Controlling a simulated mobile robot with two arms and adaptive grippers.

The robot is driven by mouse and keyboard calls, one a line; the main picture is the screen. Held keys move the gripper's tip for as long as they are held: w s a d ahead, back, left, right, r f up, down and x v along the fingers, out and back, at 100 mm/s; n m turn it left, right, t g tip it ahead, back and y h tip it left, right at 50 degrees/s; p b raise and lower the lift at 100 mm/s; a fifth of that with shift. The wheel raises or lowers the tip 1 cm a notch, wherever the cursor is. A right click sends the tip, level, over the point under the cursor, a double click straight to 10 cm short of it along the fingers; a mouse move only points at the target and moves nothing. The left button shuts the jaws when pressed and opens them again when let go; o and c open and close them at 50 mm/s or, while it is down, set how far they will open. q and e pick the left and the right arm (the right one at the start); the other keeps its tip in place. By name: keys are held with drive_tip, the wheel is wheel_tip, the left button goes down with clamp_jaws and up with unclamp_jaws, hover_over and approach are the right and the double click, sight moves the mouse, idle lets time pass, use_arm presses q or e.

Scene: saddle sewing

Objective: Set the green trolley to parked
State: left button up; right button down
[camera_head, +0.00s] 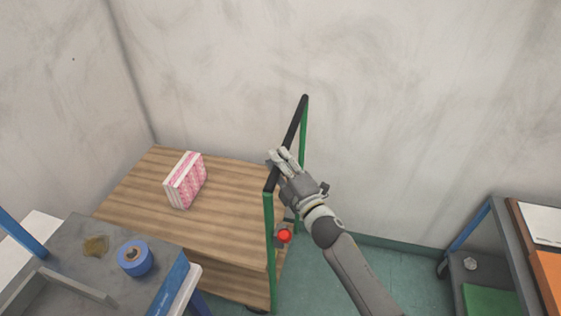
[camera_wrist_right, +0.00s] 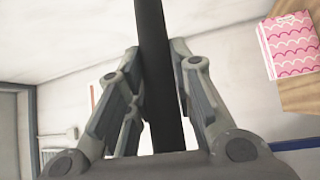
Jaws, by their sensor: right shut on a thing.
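The green trolley (camera_head: 268,240) has a wooden deck and a green-framed push handle with a black bar (camera_head: 294,130) on its right end. My right gripper (camera_head: 281,160) is shut on the black handle bar. In the right wrist view the bar (camera_wrist_right: 155,60) runs between the two fingers. A red round knob (camera_head: 284,235) sits on a grey bracket low on the handle side of the trolley. A pink and white patterned box (camera_head: 186,180) stands on the deck; it also shows in the right wrist view (camera_wrist_right: 289,45). My left gripper is not in view.
A grey workbench (camera_head: 75,240) with a blue tape roll (camera_head: 135,258) stands close at the front left. A blue-framed grey cart (camera_head: 497,235) stands at the right. Walls are behind. Green floor (camera_head: 390,275) is free between trolley and cart.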

drive_tip(key=c, duration=1.7)
unclamp_jaws()
drive_tip(key=shift+s+a, duration=0.1)
drive_tip(key=shift+a, duration=0.1)
drive_tip(key=o, duration=0.4)
drive_tip(key=shift+a, duration=0.15)
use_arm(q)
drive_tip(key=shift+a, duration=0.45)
use_arm(e)
drive_tip(key=shift+o, duration=0.2)
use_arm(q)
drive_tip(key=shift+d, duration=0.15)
use_arm(e)
drive_tip(key=v, duration=1.2)
